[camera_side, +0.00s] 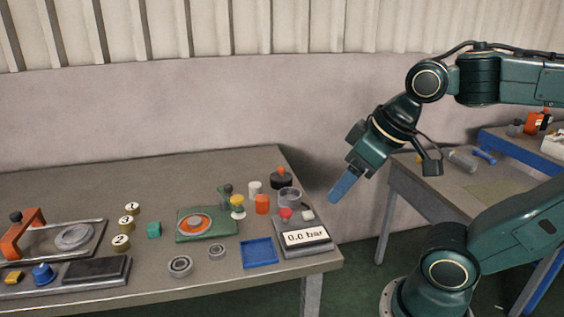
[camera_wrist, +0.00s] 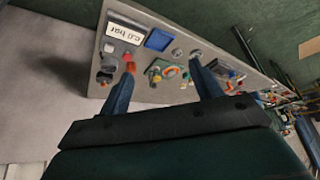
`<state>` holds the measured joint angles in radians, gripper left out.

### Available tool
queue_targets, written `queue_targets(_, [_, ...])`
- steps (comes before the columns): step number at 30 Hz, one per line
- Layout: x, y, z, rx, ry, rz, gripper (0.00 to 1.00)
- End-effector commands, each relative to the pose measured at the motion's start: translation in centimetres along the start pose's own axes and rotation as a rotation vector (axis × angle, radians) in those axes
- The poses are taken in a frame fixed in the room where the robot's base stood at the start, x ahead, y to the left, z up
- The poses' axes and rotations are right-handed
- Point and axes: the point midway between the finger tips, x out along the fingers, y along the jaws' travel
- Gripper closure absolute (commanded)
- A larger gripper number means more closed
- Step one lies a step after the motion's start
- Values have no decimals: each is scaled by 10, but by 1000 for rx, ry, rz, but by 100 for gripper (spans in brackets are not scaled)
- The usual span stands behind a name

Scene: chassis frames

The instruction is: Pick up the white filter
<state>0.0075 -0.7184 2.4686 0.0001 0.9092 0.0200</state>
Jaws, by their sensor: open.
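The white filter appears to be the small white cylinder (camera_side: 255,188) standing near the back right of the bench, just behind an orange cylinder (camera_side: 262,204). My gripper (camera_side: 335,197) hangs in the air off the bench's right end, to the right of the filter and well apart from it. Its blue fingers point down and to the left. In the wrist view my gripper (camera_wrist: 161,68) has its two fingers spread wide with nothing held between them. I cannot make out the filter for sure in the wrist view.
A yellow-topped part (camera_side: 237,206), a black-and-orange part (camera_side: 281,178) and a grey ring cup (camera_side: 289,196) crowd around the filter. A green plate (camera_side: 207,232) is to the left.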

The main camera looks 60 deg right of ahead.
Motion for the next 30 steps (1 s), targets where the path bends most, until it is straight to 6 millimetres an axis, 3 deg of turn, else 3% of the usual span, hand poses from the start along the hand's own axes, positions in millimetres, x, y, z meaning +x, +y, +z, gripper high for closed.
queue_targets(5, [-3,4,-27,74,-27,11,35])
queue_targets(14, [0,19,-94,266,-92,43,35])
queue_targets(23, [21,41,-159,467,-155,83,35])
queue_targets(30, [48,65,-205,627,-203,119,35])
